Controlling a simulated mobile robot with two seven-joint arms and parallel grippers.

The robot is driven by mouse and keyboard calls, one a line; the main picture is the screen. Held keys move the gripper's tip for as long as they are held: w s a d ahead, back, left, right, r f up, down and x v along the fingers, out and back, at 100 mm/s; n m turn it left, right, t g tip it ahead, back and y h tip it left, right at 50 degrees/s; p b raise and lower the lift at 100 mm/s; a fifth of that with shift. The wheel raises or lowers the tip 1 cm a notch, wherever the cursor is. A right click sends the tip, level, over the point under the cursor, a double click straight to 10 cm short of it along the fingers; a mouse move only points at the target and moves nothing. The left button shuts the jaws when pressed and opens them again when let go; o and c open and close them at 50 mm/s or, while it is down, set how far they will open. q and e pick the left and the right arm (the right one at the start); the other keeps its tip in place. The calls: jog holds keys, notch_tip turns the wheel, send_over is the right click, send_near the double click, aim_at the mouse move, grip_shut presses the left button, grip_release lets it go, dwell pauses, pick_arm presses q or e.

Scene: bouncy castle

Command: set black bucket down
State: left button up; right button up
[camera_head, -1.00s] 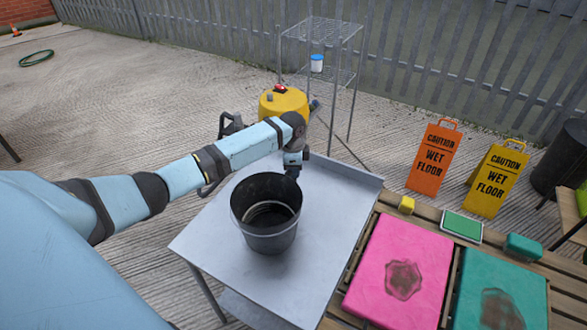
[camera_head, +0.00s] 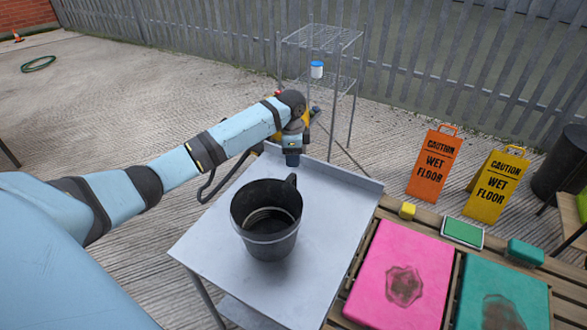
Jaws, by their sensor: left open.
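The black bucket (camera_head: 268,240) stands upright on the grey metal table (camera_head: 325,215), in the middle of the view. Its inside looks dark, with a paler ring low down. A dark lug or handle part sticks up at its far right rim. My left gripper (camera_head: 292,160) is above and behind the bucket's far rim, apart from it and empty. Its fingers are small and point down. My right gripper is not in view.
A pink panel (camera_head: 405,255) and a teal panel (camera_head: 490,290) lie on a slatted wooden bench at right, with a yellow block (camera_head: 407,210) nearby. Orange (camera_head: 434,165) and yellow (camera_head: 496,185) wet floor signs stand behind. A wire rack (camera_head: 335,60) stands at the back.

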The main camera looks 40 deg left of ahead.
pick_arm(q)
jog(key=shift+r, duration=1.95)
